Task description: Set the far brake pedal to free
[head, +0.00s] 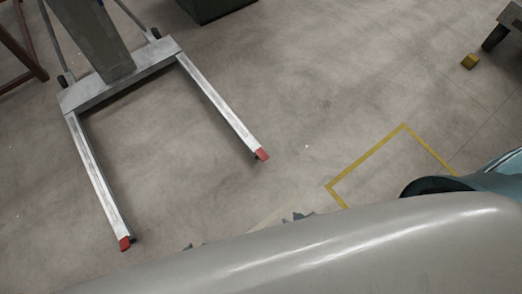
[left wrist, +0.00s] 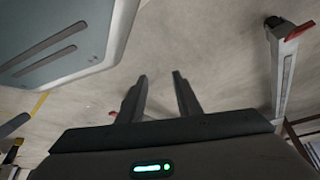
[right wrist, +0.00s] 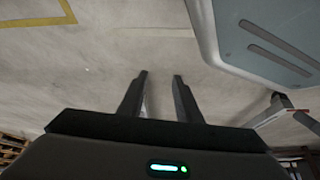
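A grey wheeled lift frame (head: 118,85) stands on the floor at the upper left of the head view, with two long legs. Each leg ends in a red pedal-like tip: one on the right leg (head: 262,154), one on the left leg (head: 125,243). Their pedal tilt is too small to tell. The left wrist view shows a red pedal (left wrist: 300,31) beside a dark caster at the upper right. My left gripper (left wrist: 160,76) is open and empty, over bare floor. My right gripper (right wrist: 160,75) is open and empty, apart from the legs.
A yellow floor marking (head: 365,155) lies right of the legs. A dark green box (head: 215,8) is at the top. The floor between is clear.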

